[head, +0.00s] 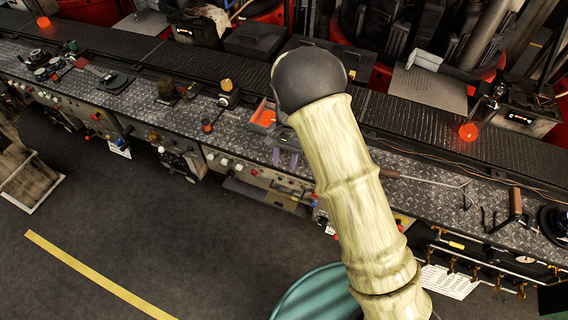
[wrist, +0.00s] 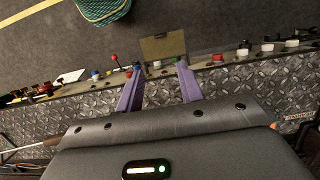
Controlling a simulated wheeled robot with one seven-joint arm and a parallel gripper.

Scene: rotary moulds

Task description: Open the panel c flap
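My gripper (wrist: 160,72) shows in the wrist view as two purple fingers standing well apart, with nothing seen between them. In the head view its purple fingertips (head: 284,158) show over the front edge of the bench, partly hidden by my arm. An olive-brown rectangular plate (wrist: 163,47), which looks like a flap, lies just beyond the fingertips at the panel front in the wrist view. No gap between fingertips and plate can be judged. No panel letter is readable, so I cannot tell which panel it belongs to.
A teal round container (head: 312,292) stands on the floor.

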